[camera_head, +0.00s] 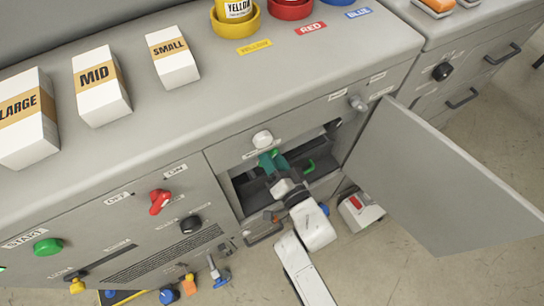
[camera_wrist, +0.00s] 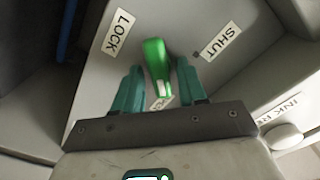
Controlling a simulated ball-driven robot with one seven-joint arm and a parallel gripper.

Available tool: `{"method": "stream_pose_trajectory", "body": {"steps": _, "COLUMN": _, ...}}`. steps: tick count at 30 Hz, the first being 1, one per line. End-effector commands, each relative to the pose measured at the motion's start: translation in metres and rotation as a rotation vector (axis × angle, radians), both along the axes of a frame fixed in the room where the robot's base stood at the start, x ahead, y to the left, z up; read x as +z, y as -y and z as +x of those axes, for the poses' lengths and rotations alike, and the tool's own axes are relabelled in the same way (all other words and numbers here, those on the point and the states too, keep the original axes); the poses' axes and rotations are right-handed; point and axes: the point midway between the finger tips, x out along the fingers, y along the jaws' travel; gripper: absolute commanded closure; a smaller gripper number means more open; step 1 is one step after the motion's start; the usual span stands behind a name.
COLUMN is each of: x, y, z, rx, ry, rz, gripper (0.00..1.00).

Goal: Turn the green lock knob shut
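The green lock knob (camera_wrist: 157,62) shows in the wrist view on a grey panel. Its white-marked end points down toward a label mostly hidden behind it, away from the SHUT label (camera_wrist: 218,41) at upper right. A LOCK label (camera_wrist: 118,34) is at upper left. My gripper (camera_wrist: 158,70) is open, with one teal finger on each side of the knob and small gaps visible. In the head view my gripper (camera_head: 270,162) reaches into the open compartment, and my arm hides part of it.
A grey door (camera_head: 440,180) stands open to the right of the compartment (camera_head: 325,190). A green piece (camera_head: 310,166) shows inside; I cannot tell what it is. A white knob (camera_head: 262,139) sits above. A white-and-red item (camera_head: 360,209) is on the floor below.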

Motion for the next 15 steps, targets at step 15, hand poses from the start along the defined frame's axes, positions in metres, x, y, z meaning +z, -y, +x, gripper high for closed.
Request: {"method": "stream_pose_trajectory", "body": {"steps": 15, "x": -0.0001, "y": 0.0003, "z": -0.0002, "rx": 0.000, "ry": 0.001, "rz": -0.001, "gripper": 1.00}}
